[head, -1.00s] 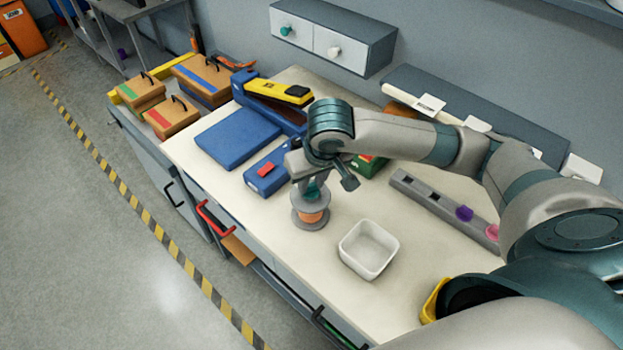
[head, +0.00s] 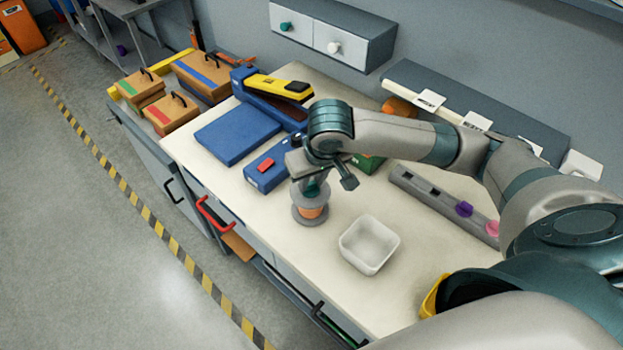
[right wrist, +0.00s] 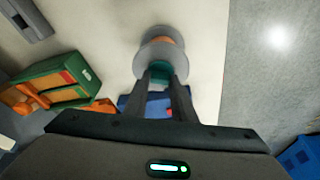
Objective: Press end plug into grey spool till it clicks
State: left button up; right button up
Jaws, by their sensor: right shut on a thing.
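The grey spool (head: 310,213) stands upright on the bench, left of the white tray; its core looks orange between grey flanges. It also shows in the right wrist view (right wrist: 160,50). My right gripper (head: 312,188) points down over the spool and is shut on the teal end plug (right wrist: 160,68). The plug is at the spool's upper flange, lined up with its middle; I cannot tell how deep it sits. The gripper's two dark fingers show in the right wrist view (right wrist: 161,78). My left gripper is not in view.
A white tray (head: 369,262) stands right of the spool. A blue box with a red patch (head: 266,170) is close behind the gripper. A grey rail with purple and pink plugs (head: 424,188) lies to the right. The bench front edge is near the spool.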

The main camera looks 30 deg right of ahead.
jog(key=shift+f, duration=0.1)
jog(key=o, duration=1.1)
jog(key=v, duration=1.7)
jog(key=shift+s, duration=0.1)
